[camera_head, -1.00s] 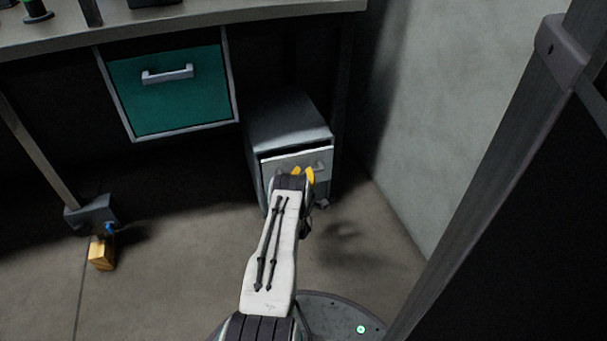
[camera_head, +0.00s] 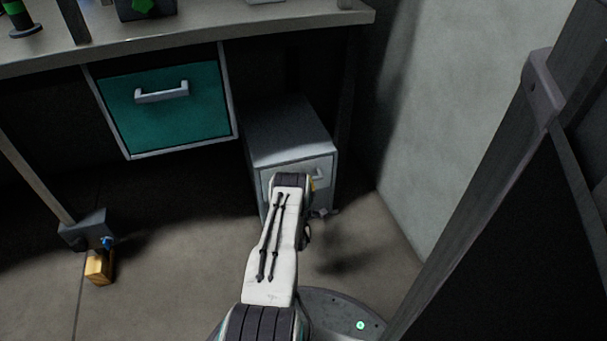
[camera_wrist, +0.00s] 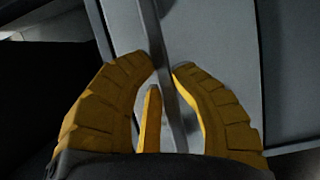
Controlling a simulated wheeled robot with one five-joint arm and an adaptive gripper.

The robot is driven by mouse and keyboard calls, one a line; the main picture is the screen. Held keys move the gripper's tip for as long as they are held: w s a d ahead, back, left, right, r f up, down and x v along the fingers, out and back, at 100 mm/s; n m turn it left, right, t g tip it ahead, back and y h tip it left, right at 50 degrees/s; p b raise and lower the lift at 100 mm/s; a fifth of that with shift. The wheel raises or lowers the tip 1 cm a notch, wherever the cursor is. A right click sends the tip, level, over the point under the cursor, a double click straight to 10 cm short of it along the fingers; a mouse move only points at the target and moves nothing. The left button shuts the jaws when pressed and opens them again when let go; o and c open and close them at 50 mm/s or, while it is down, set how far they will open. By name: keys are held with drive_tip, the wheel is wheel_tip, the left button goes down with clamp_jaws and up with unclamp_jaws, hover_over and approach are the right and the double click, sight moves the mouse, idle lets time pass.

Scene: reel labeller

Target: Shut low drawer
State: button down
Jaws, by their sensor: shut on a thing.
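The low drawer (camera_head: 299,167) is the pale grey front of a small grey cabinet (camera_head: 286,128) under the bench. Its front looks flush with the cabinet, with no clear gap along its top edge. The bar handle (camera_head: 319,175) shows just right of my arm. My gripper (camera_head: 312,184) is at the drawer front, mostly hidden behind my wrist. In the wrist view, the yellow fingers of my gripper (camera_wrist: 163,68) are shut on the handle (camera_wrist: 157,35), one on each side of the bar. The drawer front (camera_wrist: 205,35) fills the view behind it.
A teal drawer (camera_head: 165,108) hangs under the bench top (camera_head: 240,32) at left. A bench leg foot (camera_head: 88,230) and a small wooden block (camera_head: 99,267) are on the floor at left. A wall (camera_head: 430,120) rises at right, with a dark framed panel (camera_head: 500,230) nearer.

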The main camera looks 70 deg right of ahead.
drive_tip(key=shift+d, duration=0.15)
drive_tip(key=c, duration=1.1)
unclamp_jaws()
drive_tip(key=shift+o, duration=0.2)
drive_tip(key=v, duration=1.2)
